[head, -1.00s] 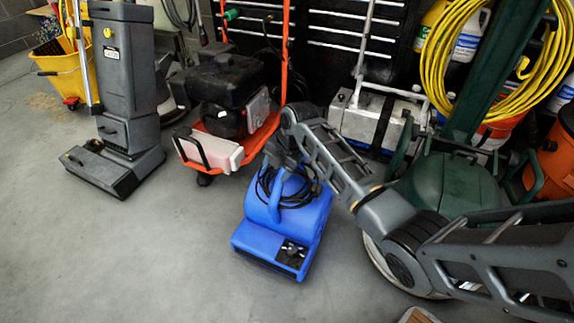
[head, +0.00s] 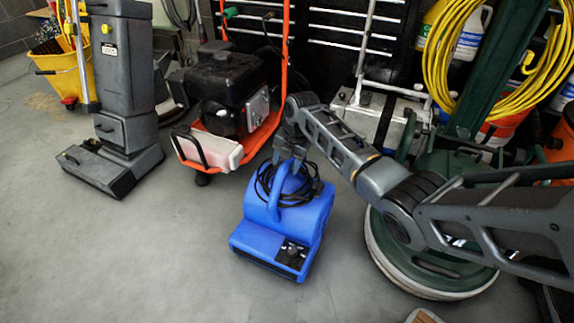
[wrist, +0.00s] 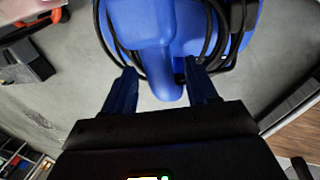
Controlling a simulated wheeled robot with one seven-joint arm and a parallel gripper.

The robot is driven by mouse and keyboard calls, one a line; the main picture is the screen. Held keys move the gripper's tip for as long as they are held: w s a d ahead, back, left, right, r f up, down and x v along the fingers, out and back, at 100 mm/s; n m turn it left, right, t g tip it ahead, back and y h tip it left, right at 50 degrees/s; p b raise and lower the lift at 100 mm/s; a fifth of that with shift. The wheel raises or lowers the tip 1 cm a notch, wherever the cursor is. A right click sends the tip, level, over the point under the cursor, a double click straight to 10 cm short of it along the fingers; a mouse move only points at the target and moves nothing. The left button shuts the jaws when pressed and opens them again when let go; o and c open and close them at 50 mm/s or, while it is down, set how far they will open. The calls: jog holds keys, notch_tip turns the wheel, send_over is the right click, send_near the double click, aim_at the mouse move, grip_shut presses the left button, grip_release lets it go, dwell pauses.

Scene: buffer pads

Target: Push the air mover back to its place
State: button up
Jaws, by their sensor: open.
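The blue air mover (head: 262,240) stands on the grey floor in the middle of the head view, with a black cord coiled around its raised handle. My gripper (head: 285,157) is at the back upper side of the air mover, close to the handle. In the wrist view the open fingers of my gripper (wrist: 162,88) sit on either side of the end of the blue handle (wrist: 158,62). I cannot tell whether they touch it. Black cord loops hang to both sides, and the wrist view shows only part of the air mover (wrist: 120,20).
An orange-framed machine (head: 225,95) stands behind left, and a grey upright floor machine (head: 122,80) is farther left. A green floor polisher (head: 400,262) stands at right, under my arm. A grey metal case (head: 350,118) is behind. The floor in front and left is clear.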

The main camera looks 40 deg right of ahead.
jog(key=shift+c, duration=0.2)
grip_shut()
dwell(0.4)
